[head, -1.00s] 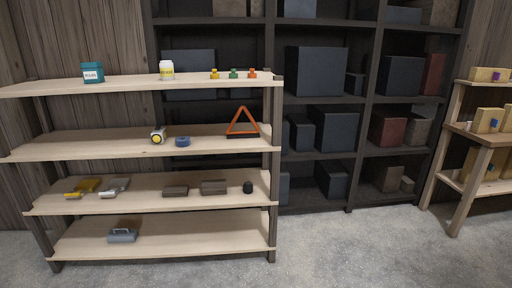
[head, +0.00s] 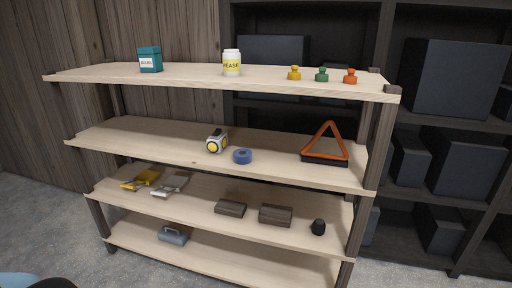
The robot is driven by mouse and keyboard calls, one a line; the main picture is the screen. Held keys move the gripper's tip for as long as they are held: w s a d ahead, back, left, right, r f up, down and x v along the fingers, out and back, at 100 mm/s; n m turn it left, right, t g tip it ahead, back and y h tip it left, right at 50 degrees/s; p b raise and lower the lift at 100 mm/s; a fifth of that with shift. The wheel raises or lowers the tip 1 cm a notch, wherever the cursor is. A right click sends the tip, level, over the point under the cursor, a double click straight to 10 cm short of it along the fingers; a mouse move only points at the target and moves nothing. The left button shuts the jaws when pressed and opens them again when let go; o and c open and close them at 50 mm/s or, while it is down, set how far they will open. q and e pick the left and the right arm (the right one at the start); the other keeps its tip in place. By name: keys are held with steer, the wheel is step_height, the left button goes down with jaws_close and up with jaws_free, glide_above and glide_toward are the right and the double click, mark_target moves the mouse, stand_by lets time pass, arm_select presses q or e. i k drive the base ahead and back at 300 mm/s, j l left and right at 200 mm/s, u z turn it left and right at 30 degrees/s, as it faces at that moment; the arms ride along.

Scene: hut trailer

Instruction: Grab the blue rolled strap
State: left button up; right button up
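The blue rolled strap (head: 242,156) is a small blue roll on the second shelf from the top (head: 110,136), near its front edge. Neither of my grippers can be made out in the head view. Only a small blue and dark piece shows at the bottom left corner, and I cannot tell what it is.
The top shelf (head: 190,74) holds a teal box (head: 150,60), a white and yellow jar (head: 231,63) and three small coloured bottles. Grey floor (head: 40,215) is clear at left.

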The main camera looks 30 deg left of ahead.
mark_target(241, 156)
steer(key=i, duration=1.1)
steer(key=u, duration=0.55)
